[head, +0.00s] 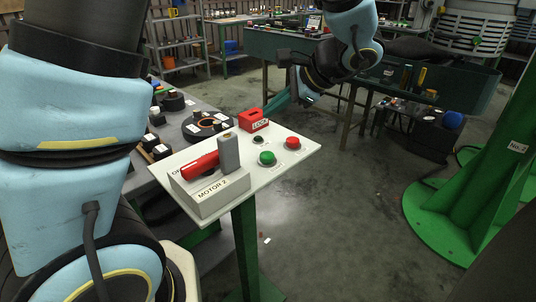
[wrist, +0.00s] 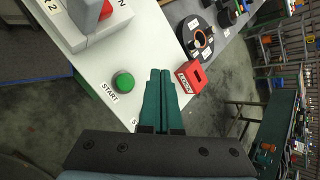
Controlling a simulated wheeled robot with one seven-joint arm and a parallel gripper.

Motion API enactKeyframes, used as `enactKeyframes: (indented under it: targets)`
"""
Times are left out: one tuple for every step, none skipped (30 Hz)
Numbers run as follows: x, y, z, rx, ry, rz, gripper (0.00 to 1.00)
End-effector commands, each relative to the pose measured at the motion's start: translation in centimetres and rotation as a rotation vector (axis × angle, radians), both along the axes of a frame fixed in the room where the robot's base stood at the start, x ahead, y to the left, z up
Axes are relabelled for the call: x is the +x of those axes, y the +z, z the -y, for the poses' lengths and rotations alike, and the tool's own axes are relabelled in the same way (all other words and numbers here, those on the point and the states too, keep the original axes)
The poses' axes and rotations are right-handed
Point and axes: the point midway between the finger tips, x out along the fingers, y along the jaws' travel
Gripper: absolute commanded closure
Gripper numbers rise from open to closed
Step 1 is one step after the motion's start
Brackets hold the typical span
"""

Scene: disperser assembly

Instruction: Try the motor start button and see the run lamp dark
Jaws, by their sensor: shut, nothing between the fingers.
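The start button (head: 267,158) is a green dome on the white panel (head: 226,208); in the wrist view the green button (wrist: 124,82) has the label START beside it. A small dark green lamp (head: 258,139) sits behind it and looks unlit; in the wrist view I cannot see it, and my fingers cover that area. A red button (head: 292,142) is at the panel's right. My gripper (head: 272,107) is shut and empty, its teal fingers just beyond the panel's rear side in the head view. In the wrist view the fingers (wrist: 160,72) lie beside the start button, apart from it.
A MOTOR 2 box (head: 209,194) carries a red handle (head: 200,165) and a grey block (head: 229,152) at the panel's left. A red LOCK box (head: 253,120) stands at the panel's far edge. A grey bench (head: 181,130) with parts lies behind; open floor is to the right.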

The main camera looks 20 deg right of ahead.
Motion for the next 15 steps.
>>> enactKeyframes:
  targets:
    - [0.0, -0.3, 0.0, 0.000, 0.000, 0.000, 1.00]
    - [0.0, -0.4, 0.0, 0.000, 0.001, -0.001, 1.00]
    - [0.0, -0.7, 0.0, 0.000, 0.001, -0.001, 1.00]
    - [0.0, -0.9, 0.0, 0.001, 0.001, -0.001, 1.00]
    - [0.0, -1.1, 0.0, 0.001, 0.001, -0.001, 1.00]
    - [0.0, -1.5, 0.0, 0.001, 0.001, -0.001, 1.00]
    - [0.0, -1.8, 0.0, 0.001, 0.001, -0.001, 1.00]
    - [0.0, -2.2, 0.0, 0.001, 0.001, -0.001, 1.00]
    - [0.0, -2.7, 0.0, 0.001, 0.001, -0.001, 1.00]
    - [0.0, -3.1, 0.0, 0.001, 0.001, -0.001, 1.00]
    - [0.0, -3.5, 0.0, 0.001, 0.001, -0.001, 1.00]
    - [0.0, -4.1, 0.0, 0.000, 0.000, -0.001, 1.00]
    - [0.0, -4.5, 0.0, 0.000, 0.000, -0.001, 1.00]
    - [0.0, -4.9, 0.0, 0.000, 0.000, -0.001, 1.00]
    - [0.0, -5.5, 0.0, 0.000, 0.000, -0.001, 1.00]
